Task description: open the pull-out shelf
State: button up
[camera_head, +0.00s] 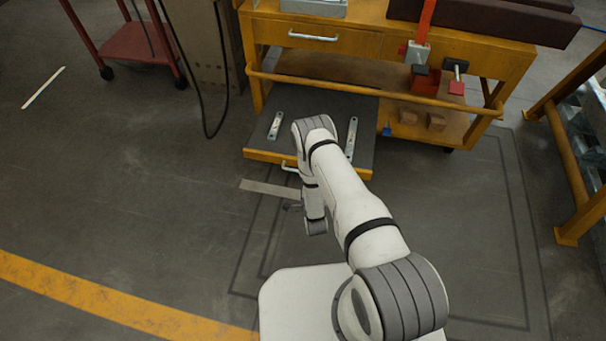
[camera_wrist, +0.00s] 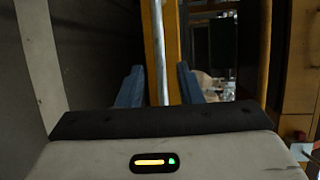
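The pull-out shelf (camera_head: 310,110) has a dark grey top and an orange front edge. In the head view it stands out from under the front of the orange workbench. Its metal handle (camera_head: 290,168) is on the front edge, partly hidden by my arm. In the wrist view, the handle bar (camera_wrist: 158,45) runs upright between the two blue fingers of my gripper (camera_wrist: 160,87), with the orange shelf edge (camera_wrist: 173,45) beside it. The fingers are apart, with a gap on each side of the bar. In the head view the fingers are mostly hidden.
Two metal strips (camera_head: 275,125) (camera_head: 351,138) lie on the shelf. A drawer (camera_head: 315,38) with its own handle is above. Wooden blocks (camera_head: 436,122) sit on the lower bench level. A red cart (camera_head: 135,42) stands at the back left.

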jog(key=s, duration=0.1)
jog(key=s+p, duration=0.1)
jog(key=s, duration=0.1)
jog(key=s+r, duration=0.1)
jog(key=s, duration=0.1)
jog(key=shift+s+d, duration=0.2)
jog(key=shift+s, duration=0.05)
